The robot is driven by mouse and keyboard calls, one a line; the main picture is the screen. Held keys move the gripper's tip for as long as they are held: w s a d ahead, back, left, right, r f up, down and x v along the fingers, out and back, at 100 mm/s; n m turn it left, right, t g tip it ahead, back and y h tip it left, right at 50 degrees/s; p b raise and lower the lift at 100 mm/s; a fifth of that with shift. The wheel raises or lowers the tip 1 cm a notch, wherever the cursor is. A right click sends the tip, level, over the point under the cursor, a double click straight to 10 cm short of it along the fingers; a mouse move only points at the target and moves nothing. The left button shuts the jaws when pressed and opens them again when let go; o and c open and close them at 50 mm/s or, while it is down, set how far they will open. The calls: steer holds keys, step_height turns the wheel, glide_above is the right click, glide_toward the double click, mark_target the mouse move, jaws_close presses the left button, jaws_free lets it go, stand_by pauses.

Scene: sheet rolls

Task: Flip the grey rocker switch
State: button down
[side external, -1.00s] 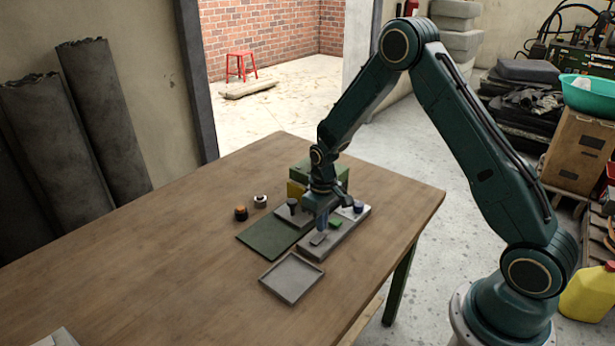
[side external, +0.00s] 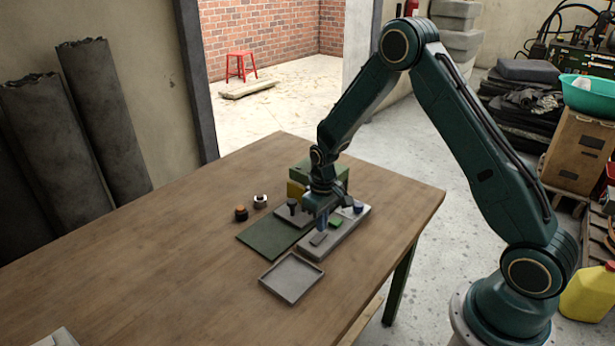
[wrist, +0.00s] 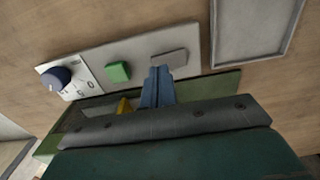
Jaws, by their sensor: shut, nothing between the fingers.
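The grey rocker switch (side external: 318,239) sits at the near end of a light grey panel (side external: 341,238). In the wrist view the grey rocker (wrist: 172,59) is just above and to the right of the fingertips. My gripper (side external: 322,225) points down over the panel beside the switch. In the wrist view its blue fingers (wrist: 158,76) are together and empty, their tips close to the lower left edge of the grey rocker. I cannot tell whether they touch it, nor which way the rocker is tipped.
A green rocker (wrist: 118,72) and a blue knob (wrist: 55,78) share the panel. A dark knob (side external: 292,203), green mat (side external: 265,240), shallow grey tray (side external: 292,278), and green and yellow boxes (side external: 297,190) are close by. Two small round parts (side external: 241,213) stand left. The table's left side is mostly clear.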

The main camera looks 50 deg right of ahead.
mark_target(321, 234)
steer(key=shift+f, duration=0.95)
stand_by(0.8)
steer(key=shift+r, duration=3.55)
